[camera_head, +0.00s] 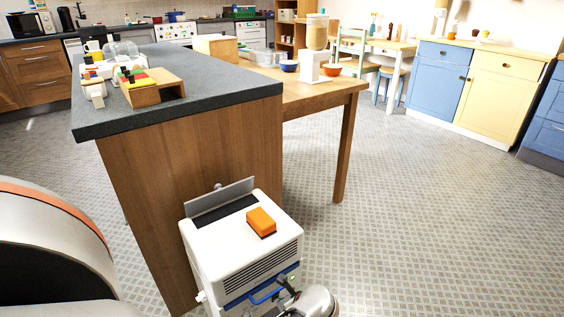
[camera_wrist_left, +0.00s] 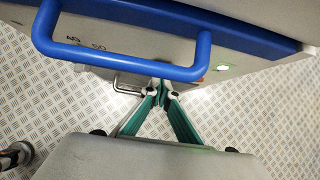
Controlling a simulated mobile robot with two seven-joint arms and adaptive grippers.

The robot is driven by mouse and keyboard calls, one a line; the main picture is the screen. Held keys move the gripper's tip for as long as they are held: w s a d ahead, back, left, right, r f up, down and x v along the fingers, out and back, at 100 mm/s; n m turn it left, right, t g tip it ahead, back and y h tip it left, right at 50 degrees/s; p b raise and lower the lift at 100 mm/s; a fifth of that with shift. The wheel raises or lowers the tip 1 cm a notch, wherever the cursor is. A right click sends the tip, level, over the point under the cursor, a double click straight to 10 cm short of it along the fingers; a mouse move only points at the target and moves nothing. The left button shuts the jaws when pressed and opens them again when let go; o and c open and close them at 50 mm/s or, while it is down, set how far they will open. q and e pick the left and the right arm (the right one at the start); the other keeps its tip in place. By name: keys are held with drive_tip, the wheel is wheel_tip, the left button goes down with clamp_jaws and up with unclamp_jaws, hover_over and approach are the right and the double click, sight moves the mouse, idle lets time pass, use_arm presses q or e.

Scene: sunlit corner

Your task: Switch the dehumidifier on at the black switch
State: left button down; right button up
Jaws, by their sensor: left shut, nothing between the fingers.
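The dehumidifier (camera_head: 238,250) is a white box with a vent grille and a blue front handle, standing against the wooden end of the counter. In the head view the gripper (camera_head: 288,290) is partly seen at the dehumidifier's front. I cannot make out the black switch; the fingers may cover it.
An orange sponge (camera_head: 261,222) lies on top of the dehumidifier. A grey counter (camera_head: 215,88) with toy blocks stands behind it, and a wooden table (camera_head: 318,93) adjoins. A thin metal bracket (camera_wrist_left: 126,88) shows left of my fingers. The floor to the right is clear.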

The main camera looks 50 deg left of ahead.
use_arm(q)
drive_tip(key=shift+r+p, duration=0.35)
drive_tip(key=shift+r, duration=0.4)
drive_tip(key=v, duration=0.7)
drive_tip(key=shift+d, duration=0.2)
drive_tip(key=shift+r, duration=0.2)
